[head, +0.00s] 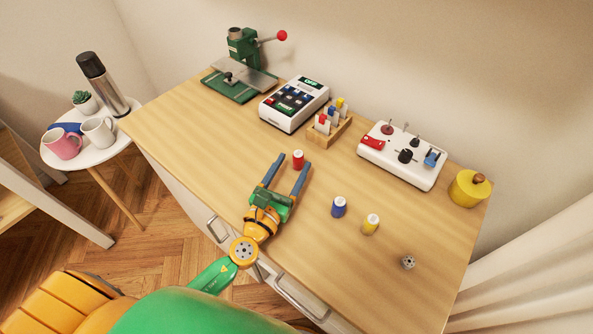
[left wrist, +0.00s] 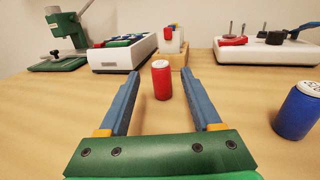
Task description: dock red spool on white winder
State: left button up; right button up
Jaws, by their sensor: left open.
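The red spool (head: 298,159) stands upright on the table, with a white top. In the left wrist view the red spool (left wrist: 161,80) is just past and between the fingertips. My left gripper (head: 289,176) is open and empty, its blue fingers pointing at the spool; it also shows in the left wrist view (left wrist: 159,85). The white winder (head: 402,155) stands at the back right of the table, with several posts and knobs on top. The white winder (left wrist: 265,50) also shows in the left wrist view at the upper right. My right gripper is not in view.
A blue spool (head: 339,207) and a yellow spool (head: 371,224) stand to the right. A small grey piece (head: 408,262) lies nearer the right front. A wooden rack (head: 327,127), a white keypad device (head: 294,103), a green press (head: 240,75) and a yellow pot (head: 468,188) line the back.

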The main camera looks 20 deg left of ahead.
aim_at(299, 154)
pick_arm(q)
jog(key=w, duration=0.7)
jog(key=shift+d+r, duration=0.15)
jog(key=shift+d, duration=0.25)
jog(key=shift+s, duration=0.15)
jog(key=shift+c, duration=1.3)
grip_shut()
